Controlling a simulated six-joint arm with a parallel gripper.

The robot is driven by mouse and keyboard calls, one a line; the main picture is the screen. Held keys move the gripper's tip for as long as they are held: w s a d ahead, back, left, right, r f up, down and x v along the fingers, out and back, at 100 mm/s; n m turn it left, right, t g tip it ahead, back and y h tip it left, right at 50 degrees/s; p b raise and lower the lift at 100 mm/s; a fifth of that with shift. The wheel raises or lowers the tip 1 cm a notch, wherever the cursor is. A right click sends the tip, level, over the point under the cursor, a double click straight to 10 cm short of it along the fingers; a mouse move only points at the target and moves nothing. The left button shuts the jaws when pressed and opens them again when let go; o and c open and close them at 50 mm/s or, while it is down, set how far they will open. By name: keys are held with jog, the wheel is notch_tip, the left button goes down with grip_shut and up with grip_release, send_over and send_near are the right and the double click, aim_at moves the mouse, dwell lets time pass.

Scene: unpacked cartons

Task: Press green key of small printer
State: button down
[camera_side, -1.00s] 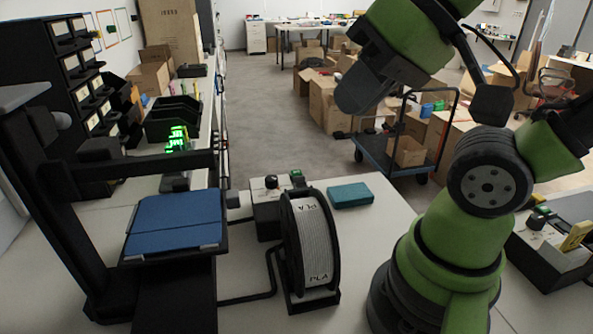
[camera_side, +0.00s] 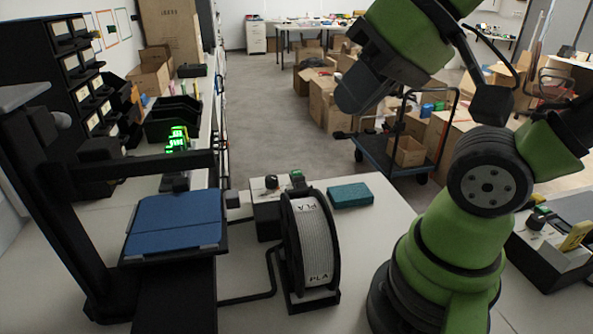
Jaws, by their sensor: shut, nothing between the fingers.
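Two low boxes each carry a green key and a dark knob; I cannot tell for sure which is the small printer. One box (camera_side: 266,212) stands behind the filament spool, partly hidden by it, with its green key (camera_side: 297,176) at the top right. The other box (camera_side: 548,262) is at the right edge, with a green key (camera_side: 541,210) and a yellow piece (camera_side: 576,235) on top. My green and black arm rises at the right, with its upper part cut off by the frame's top edge. I cannot make out my gripper's fingers.
A black frame machine with a blue bed (camera_side: 175,222) stands at left. The PLA spool (camera_side: 315,240) and a teal block (camera_side: 350,195) are on the white table, which is clear around the block. A blue cart (camera_side: 385,157) and cartons are on the floor behind.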

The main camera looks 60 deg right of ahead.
jog(key=n+t+h, duration=0.2)
jog(key=n, duration=1)
send_over(296, 173)
notch_tip(296, 173, down, 13)
jog(key=shift+f, duration=0.15)
jog(key=shift+f, duration=4.4)
jog(key=shift+f, duration=0.4)
